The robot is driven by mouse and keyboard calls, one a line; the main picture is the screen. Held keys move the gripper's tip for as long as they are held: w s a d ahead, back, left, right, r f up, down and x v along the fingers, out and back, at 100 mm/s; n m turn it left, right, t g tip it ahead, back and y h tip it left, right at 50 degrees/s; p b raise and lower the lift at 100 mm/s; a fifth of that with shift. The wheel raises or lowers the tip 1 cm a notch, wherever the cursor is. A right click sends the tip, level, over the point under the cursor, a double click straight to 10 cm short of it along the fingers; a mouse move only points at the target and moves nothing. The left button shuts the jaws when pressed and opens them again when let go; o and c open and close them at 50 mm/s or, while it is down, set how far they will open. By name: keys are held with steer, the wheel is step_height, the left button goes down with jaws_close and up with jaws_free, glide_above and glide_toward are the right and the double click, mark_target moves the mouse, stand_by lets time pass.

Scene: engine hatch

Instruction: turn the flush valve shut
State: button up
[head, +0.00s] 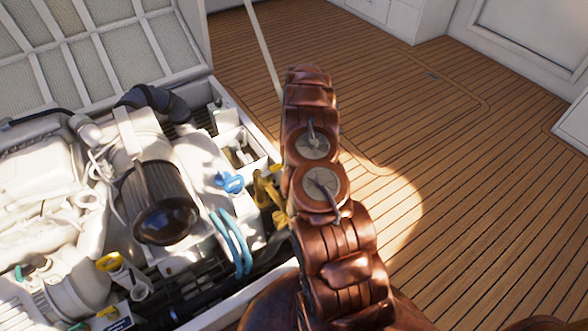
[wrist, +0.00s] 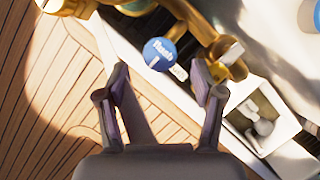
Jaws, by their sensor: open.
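In the wrist view a round blue tag (wrist: 160,53) marked "Flush" lies just beyond my fingertips. Brass valve fittings (wrist: 228,58) stand to its right, close to my right finger. I cannot tell whether they touch or how the flush valve's handle is turned. My gripper (wrist: 162,80) is open with nothing between its fingers. In the head view the brass fittings (head: 266,190) show at the hatch's right edge, partly behind my arm. My gripper is largely hidden there.
A blue handle (head: 230,182) and blue hoses (head: 232,240) sit left of the brass fittings. The engine (head: 160,200) fills the hatch under a raised lid (head: 100,45). A white box (wrist: 262,118) is at the wrist view's right. The wooden deck (head: 450,150) is clear.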

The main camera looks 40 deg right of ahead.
steer(key=v, duration=0.7)
steer(key=shift+r, duration=0.35)
steer(key=shift+d, duration=0.15)
steer(key=s+a+r+n+p, duration=0.2)
steer(key=a+r+p, duration=0.2)
steer(key=a+r, duration=0.55)
steer(key=s+a+r+n+p, duration=0.25)
steer(key=a+r+p, duration=0.2)
steer(key=r, duration=0.95)
steer(key=s+a+r+n+p, duration=0.1)
steer(key=s+a+r+p, duration=0.25)
steer(key=a+r, duration=0.65)
steer(key=s+a+r+n+h+p, duration=0.1)
steer(key=s+a+r+p, duration=0.1)
steer(key=s+r+p, duration=0.4)
steer(key=s+a+r+n+h+p, duration=0.1)
steer(key=s+a+r+n, duration=0.15)
steer(key=s+r, duration=0.55)
steer(key=s+r+p, duration=0.3)
steer(key=s, duration=0.5)
steer(key=s+a+r+t+h+p, duration=0.1)
steer(key=s+r+p, duration=0.2)
steer(key=s, duration=0.5)
steer(key=shift+r+n+p, duration=0.3)
steer(key=shift+n+p, duration=0.1)
steer(key=shift+p, duration=0.15)
